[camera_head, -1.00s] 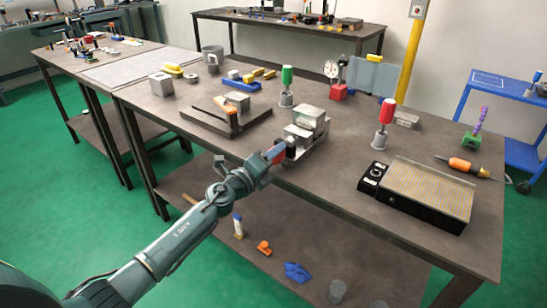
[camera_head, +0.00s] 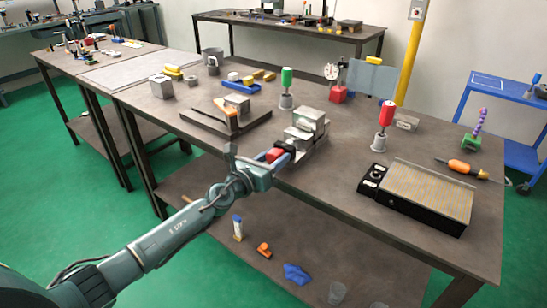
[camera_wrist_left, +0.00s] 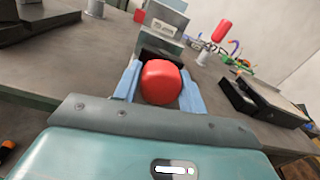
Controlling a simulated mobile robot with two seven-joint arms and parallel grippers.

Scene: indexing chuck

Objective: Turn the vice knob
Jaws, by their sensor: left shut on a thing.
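The vice (camera_head: 306,130) is a grey metal block on a base near the front edge of the table. Its red knob (camera_head: 274,155) faces the front. My left gripper (camera_head: 280,152) is shut on the red knob, with its blue fingers on either side. In the left wrist view the knob (camera_wrist_left: 161,82) sits between the two fingers, with the vice body (camera_wrist_left: 163,20) behind it. The knob's far side and its shaft are hidden. My right gripper is not in view.
A black box with a ribbed plate (camera_head: 430,190) lies to the right. A flat dark fixture (camera_head: 225,118) stands to the left of the vice. Red-handled (camera_head: 386,115) and green-handled (camera_head: 287,78) tools stand behind. The table front between vice and box is clear.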

